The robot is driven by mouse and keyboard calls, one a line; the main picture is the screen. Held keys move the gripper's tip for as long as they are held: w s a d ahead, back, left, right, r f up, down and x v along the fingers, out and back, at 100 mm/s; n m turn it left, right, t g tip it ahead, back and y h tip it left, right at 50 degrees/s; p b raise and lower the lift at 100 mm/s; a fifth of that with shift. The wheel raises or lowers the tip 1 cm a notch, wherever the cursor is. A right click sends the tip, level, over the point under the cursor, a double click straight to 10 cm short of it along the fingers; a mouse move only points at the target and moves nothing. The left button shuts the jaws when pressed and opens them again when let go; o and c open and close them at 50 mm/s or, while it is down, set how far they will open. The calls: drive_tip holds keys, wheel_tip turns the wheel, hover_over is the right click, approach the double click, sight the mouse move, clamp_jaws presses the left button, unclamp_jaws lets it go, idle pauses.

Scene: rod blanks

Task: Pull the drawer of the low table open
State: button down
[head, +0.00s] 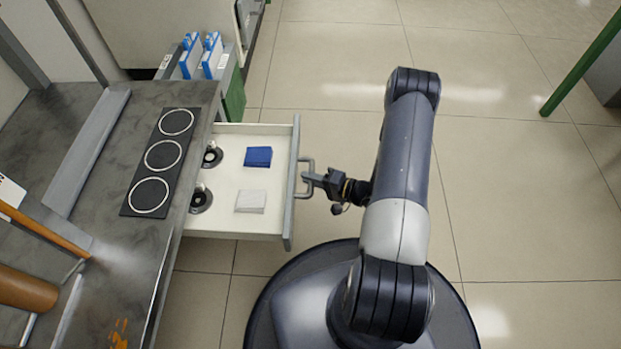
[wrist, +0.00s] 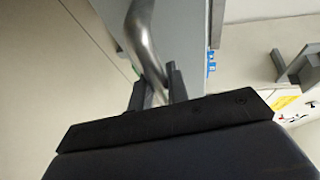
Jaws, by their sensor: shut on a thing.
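The drawer (head: 228,219) of the low table (head: 95,175) stands open in the head view, pulled out to the right of the table. Inside lie a blue block or packet (head: 258,157), a whitish one (head: 251,202) and two dark round pieces with pale centres (head: 201,199). The drawer's bar handle (head: 304,165) is on its right-hand front. My gripper (head: 308,178) is shut on the handle. In the wrist view my gripper's fingers (wrist: 158,86) stand on either side of the metal handle (wrist: 143,42).
A black plate with three white rings (head: 163,160) lies on the tabletop. Blue and white boxes (head: 201,56) stand in a grey holder beyond the drawer. A green post (head: 580,66) is at the upper right. The tiled floor right of my arm is clear.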

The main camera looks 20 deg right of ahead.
drive_tip(key=c, duration=1.4)
unclamp_jaws()
drive_tip(key=shift+o, duration=0.2)
drive_tip(key=shift+d, duration=0.1)
drive_tip(key=p+v, duration=0.3)
drive_tip(key=v, duration=0.7)
drive_tip(key=shift+s+d, duration=0.2)
drive_tip(key=shift+s, duration=0.05)
drive_tip(key=shift+r, duration=0.15)
drive_tip(key=shift+b+x, duration=1.45)
drive_tip(key=shift+x, duration=4.05)
drive_tip(key=shift+a, duration=0.1)
drive_tip(key=shift+s, duration=0.15)
